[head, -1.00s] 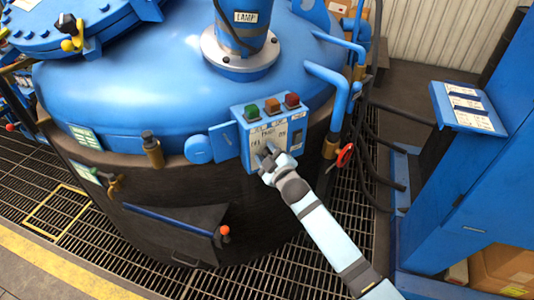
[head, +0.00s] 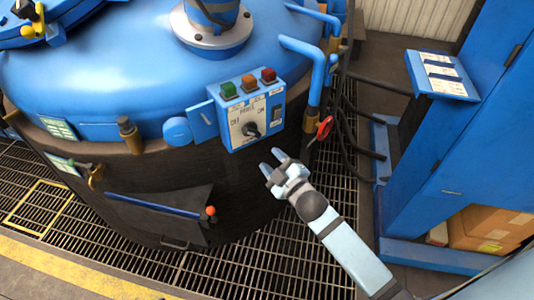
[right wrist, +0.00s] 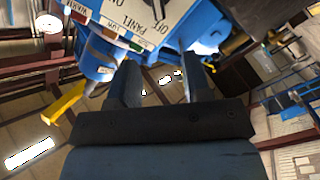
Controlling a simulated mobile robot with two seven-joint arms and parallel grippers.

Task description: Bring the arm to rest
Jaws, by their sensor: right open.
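My right gripper (head: 272,161) is open and empty in the head view, below the control box and apart from it. Its two fingers also show in the right wrist view (right wrist: 160,85), with nothing between them. The blue control box (head: 248,108) on the furnace has green, orange and red buttons along its top. Its light panel carries a black rotary knob (head: 251,130), now uncovered. The panel face also shows, upside down, at the top of the right wrist view (right wrist: 150,20). My left gripper is not in view.
The blue furnace (head: 110,75) fills the left and middle. A red valve wheel (head: 325,128) and blue pipes stand right of the box. A blue cabinet (head: 460,150) with a sloped label stand (head: 442,74) is at right. Floor grating (head: 290,240) lies open below my gripper.

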